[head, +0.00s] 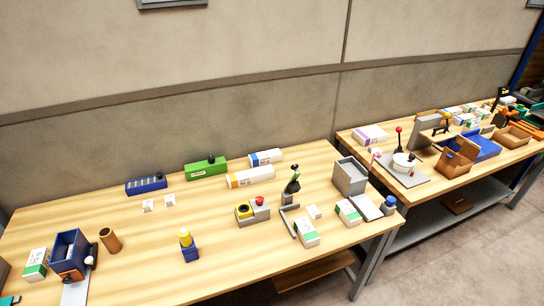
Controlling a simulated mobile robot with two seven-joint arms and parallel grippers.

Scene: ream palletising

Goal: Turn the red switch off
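A small grey box with a yellow part on its left carries a red knob (259,201) on its right side. It stands near the middle of the near wooden table (130,205). A red ball-topped lever (399,130) stands upright on the table at the right, beside a white round device. I cannot tell which of these red parts is the switch, or whether it is on or off. Neither of my grippers is in view.
A green box (206,168), a blue box (146,185) and white cartons stand along the back. A grey bin (350,176) and a black-handled device (292,184) stand right of the red knob. A yellow-topped blue block (188,246) stands in front. The left-centre tabletop is mostly clear.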

